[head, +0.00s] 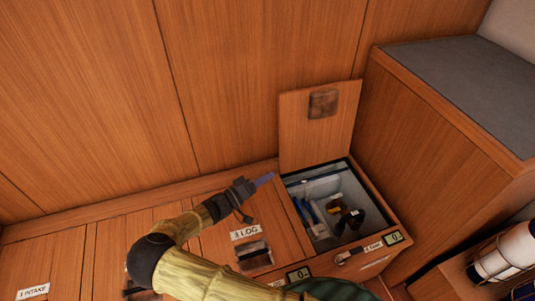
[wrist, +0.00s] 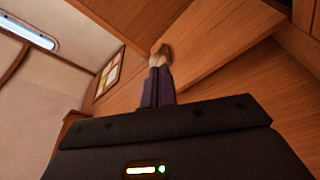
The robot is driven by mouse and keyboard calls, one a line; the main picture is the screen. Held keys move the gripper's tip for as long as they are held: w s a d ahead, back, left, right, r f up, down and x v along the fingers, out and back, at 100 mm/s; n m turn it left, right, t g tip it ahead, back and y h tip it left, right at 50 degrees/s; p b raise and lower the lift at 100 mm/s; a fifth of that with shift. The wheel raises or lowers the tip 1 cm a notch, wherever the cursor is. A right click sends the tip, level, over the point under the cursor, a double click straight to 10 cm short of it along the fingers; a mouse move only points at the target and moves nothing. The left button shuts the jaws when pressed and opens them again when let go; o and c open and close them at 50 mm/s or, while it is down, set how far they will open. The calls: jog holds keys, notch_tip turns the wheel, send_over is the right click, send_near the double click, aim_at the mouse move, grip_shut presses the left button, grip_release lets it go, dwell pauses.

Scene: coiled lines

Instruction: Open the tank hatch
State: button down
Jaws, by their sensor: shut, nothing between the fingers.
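A square wooden hatch lid (head: 297,139) stands raised, nearly upright, against the back wall, with a dark pull patch (head: 323,103) near its top. Below it the compartment (head: 378,213) is open, with blue and dark items inside. A small label (head: 373,246) on its front edge is hard to read but looks like "4 TANK". My gripper (head: 268,178) is shut and empty, just left of the opening and in front of the lid's lower left. In the wrist view my gripper (wrist: 158,68) points up, with a brown patch beyond its tips.
Closed hatches labelled "3 LOG" (head: 245,232) and "1 INTAKE" (head: 34,291) lie to the left. A tall wooden cabinet with a grey top (head: 465,80) stands close on the right. A white cylinder (head: 505,252) lies at lower right.

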jog(key=s+d+m+g+y, duration=0.2)
jog(key=s+d+g+y, duration=0.5)
jog(key=d+g, duration=0.55)
jog(key=s+d+r+n+t+y, duration=0.1)
jog(key=s+d+r+t+y, duration=0.3)
jog(key=s+r+y, duration=0.5)
jog(key=s+v, duration=0.1)
jog(key=v, duration=0.5)
jog(key=shift+d, duration=0.2)
